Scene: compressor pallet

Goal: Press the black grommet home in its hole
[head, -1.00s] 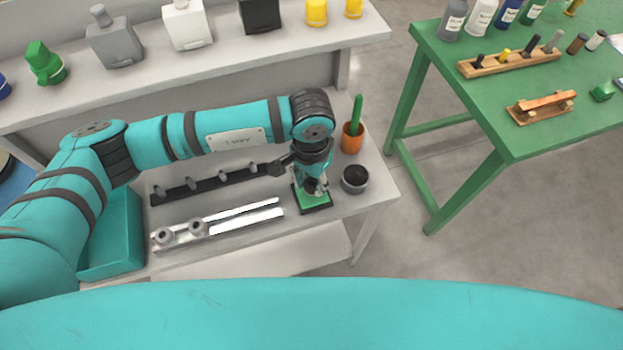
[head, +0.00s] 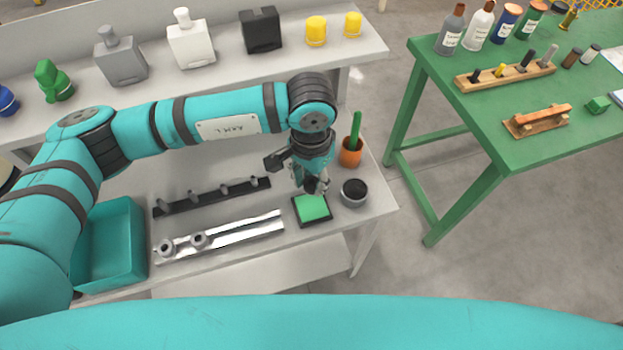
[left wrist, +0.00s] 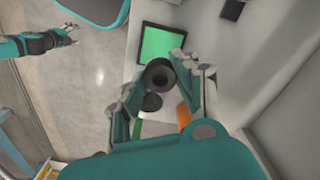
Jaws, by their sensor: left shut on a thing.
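My left gripper (head: 316,188) is over the grey bench, just behind a green pad in a black frame (head: 313,208). In the left wrist view its fingers (left wrist: 158,74) are shut on a black round ring, the grommet (left wrist: 162,65). The grommet is held near the edge of the green pad (left wrist: 160,43) in that view. In the head view the fingers mostly hide it. I cannot make out the hole for it. My right gripper (left wrist: 68,38) is far off at the left of the left wrist view, its fingers apart and empty.
A dark round cup (head: 354,193) and an orange pot (head: 350,152) with a green stick stand right of the gripper. A black strip with pegs (head: 212,195), a silver rail with grey rings (head: 220,238) and a teal bin (head: 112,245) lie to the left.

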